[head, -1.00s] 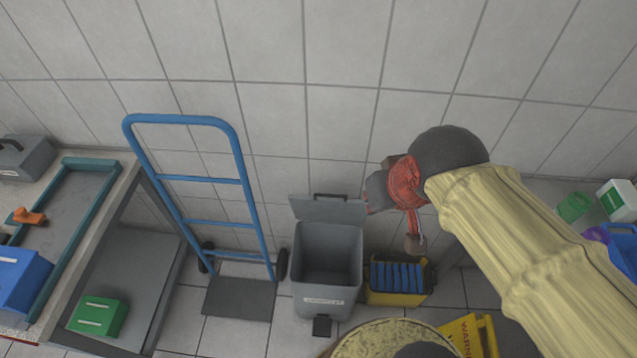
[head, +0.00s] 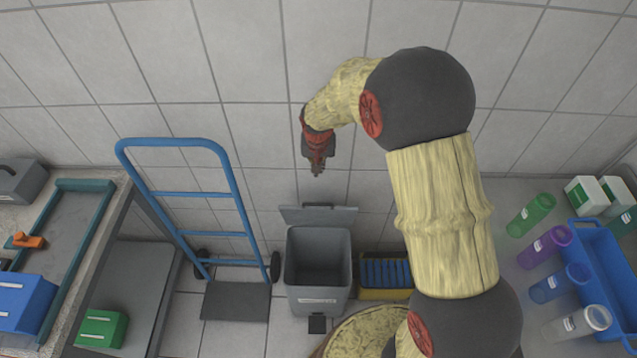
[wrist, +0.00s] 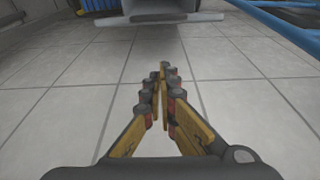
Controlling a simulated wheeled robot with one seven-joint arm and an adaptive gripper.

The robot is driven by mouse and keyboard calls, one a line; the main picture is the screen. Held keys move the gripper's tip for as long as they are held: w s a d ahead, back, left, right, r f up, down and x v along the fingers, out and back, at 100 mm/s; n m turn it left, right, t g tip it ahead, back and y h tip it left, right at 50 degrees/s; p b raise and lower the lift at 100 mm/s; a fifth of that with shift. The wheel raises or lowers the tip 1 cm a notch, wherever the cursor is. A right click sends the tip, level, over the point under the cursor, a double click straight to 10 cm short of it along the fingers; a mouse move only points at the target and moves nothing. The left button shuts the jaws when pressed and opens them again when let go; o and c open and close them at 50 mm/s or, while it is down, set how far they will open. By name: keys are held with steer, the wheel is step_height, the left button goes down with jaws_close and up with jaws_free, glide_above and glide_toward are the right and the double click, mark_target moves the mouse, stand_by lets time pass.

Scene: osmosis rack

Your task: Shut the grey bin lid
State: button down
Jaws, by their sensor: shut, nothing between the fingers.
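The grey bin (head: 318,268) stands on the floor by the wall in the head view, its inside showing. My gripper (head: 318,173) is shut and empty. In the head view it appears just above the lid, pointing down and apart from it. In the wrist view the closed fingers (wrist: 165,80) point over the tiled floor, and a grey edge (wrist: 172,18), which looks like part of the lid, shows at the top.
A blue hand truck (head: 205,215) stands left of the bin. A yellow container with blue contents (head: 384,272) stands close on its right. A bench with bottles and a blue crate (head: 602,262) is at the right. Open wall lies above the bin.

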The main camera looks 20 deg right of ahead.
steer(key=f, duration=0.3)
steer(key=s+f, duration=0.1)
steer(key=f, duration=0.3)
steer(key=f+b, duration=0.1)
steer(key=f, duration=0.3)
steer(key=shift+s+a+f, duration=0.15)
steer(key=shift+a, duration=0.05)
